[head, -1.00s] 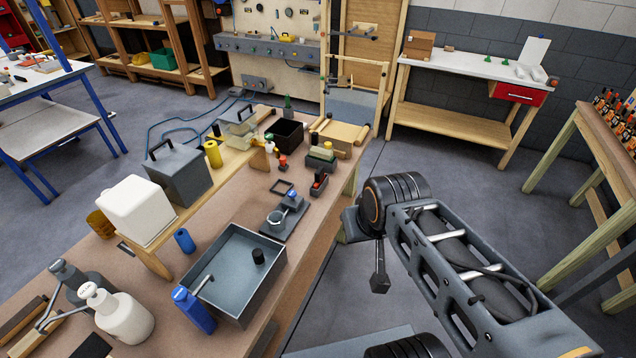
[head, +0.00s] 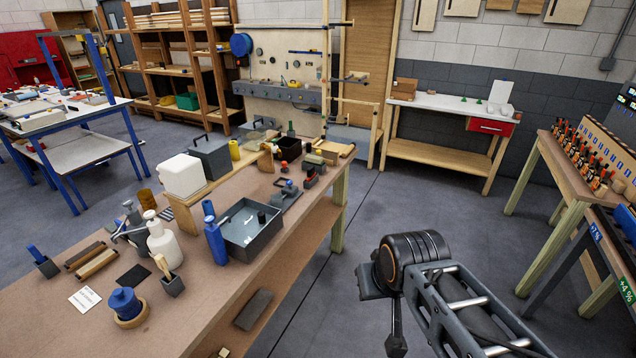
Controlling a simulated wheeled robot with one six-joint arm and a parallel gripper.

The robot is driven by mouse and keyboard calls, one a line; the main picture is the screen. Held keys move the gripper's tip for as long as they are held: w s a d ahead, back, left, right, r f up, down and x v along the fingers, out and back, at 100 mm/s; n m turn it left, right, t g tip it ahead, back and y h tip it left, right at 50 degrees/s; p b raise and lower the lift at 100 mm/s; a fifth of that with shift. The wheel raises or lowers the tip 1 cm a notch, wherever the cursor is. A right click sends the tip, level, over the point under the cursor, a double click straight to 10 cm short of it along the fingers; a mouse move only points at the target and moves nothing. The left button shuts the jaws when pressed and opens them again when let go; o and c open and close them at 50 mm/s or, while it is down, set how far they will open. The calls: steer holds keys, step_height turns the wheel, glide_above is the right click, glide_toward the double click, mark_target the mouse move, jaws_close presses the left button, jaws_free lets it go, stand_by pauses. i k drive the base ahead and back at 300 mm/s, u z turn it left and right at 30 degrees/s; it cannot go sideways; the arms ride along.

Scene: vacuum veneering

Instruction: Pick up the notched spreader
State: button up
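I cannot pick out the notched spreader for certain. A blue-handled tool (head: 34,252) stands in a small dark holder at the left end of the brown bench, its lower end hidden. A wooden-handled tool (head: 162,266) stands in another dark holder nearer the front edge. Either is too small to identify. My arm is at the lower right, over the floor and apart from the bench. A dark end part that looks like my gripper (head: 396,345) hangs below the arm joint, near the bottom edge. Its fingers are not clear, and I see nothing held in it.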

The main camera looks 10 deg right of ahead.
mark_target(311, 173)
steer(key=z, duration=0.65)
steer(key=i, duration=1.6)
steer(key=u, duration=0.95)
steer(key=i, duration=0.65)
steer(key=u, duration=0.7)
